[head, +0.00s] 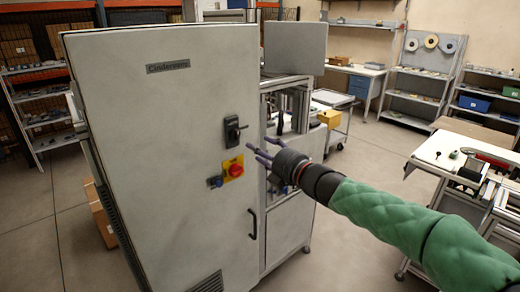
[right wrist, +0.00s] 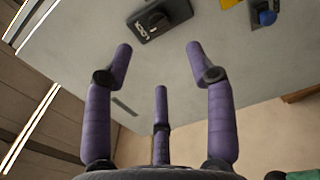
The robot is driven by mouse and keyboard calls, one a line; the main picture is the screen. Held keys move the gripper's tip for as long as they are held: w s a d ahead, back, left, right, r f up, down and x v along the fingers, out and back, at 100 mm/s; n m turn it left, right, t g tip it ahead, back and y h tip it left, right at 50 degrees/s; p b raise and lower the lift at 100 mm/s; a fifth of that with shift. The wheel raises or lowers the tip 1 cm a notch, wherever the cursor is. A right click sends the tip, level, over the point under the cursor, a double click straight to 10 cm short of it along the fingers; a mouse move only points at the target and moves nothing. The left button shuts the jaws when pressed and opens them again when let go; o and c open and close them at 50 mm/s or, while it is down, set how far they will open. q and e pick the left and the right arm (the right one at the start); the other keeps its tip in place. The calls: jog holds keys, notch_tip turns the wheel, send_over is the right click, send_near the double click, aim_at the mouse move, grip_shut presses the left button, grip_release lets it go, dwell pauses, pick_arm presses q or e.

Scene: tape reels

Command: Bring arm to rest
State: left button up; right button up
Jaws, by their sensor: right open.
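My right arm reaches in from the right of the head view in a green padded sleeve. Its gripper (head: 259,146) has purple fingers spread open and empty. It is in front of a tall grey cabinet (head: 150,190), just right of the black latch (head: 234,131). In the right wrist view the spread fingers (right wrist: 158,62) point at the cabinet face. The black latch (right wrist: 153,20) shows beyond and between the two upper fingertips, with nothing held. I cannot tell the exact gap to the cabinet. My left gripper is in neither view.
A red and yellow rotary switch (head: 234,169) and a blue button (head: 216,181) sit below the latch. A bench (head: 462,160) stands at the right, near my forearm. Shelves (head: 425,75) line the back wall. Open floor (head: 345,235) lies between cabinet and bench.

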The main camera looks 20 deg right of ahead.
jog(key=w+a+f+m+g, duration=0.1)
jog(key=f+m, duration=0.2)
jog(key=f, duration=0.4)
jog(key=w+a+f+m+g+h, duration=0.1)
jog(key=a+f+m+g, duration=0.1)
jog(key=f, duration=0.6)
jog(key=w+a+f+m+g, duration=0.1)
jog(key=f+m, duration=0.2)
jog(key=f, duration=0.4)
jog(key=s+a+f+m+g, duration=0.2)
jog(key=s+f+m, duration=0.1)
jog(key=f, duration=0.7)
jog(key=s+a+f+m+g, duration=0.2)
jog(key=s+f+m, duration=0.1)
jog(key=f, duration=0.8)
jog(key=s+a+f+m+g, duration=0.2)
jog(key=s+f+m+g, duration=0.1)
jog(key=s+f, duration=0.4)
jog(key=s+a+f+m+g, duration=0.2)
jog(key=s+f+m, duration=0.2)
jog(key=s+f, duration=0.3)
jog(key=s+a+f+m+g+h, duration=0.1)
jog(key=s+f, duration=0.6)
jog(key=s, duration=0.7)
jog(key=a+m+g, duration=0.1)
jog(key=m+g, duration=0.1)
jog(key=shift+s+f+m+g, duration=0.15)
jog(key=shift+f+m+g, duration=0.15)
jog(key=shift+f, duration=0.05)
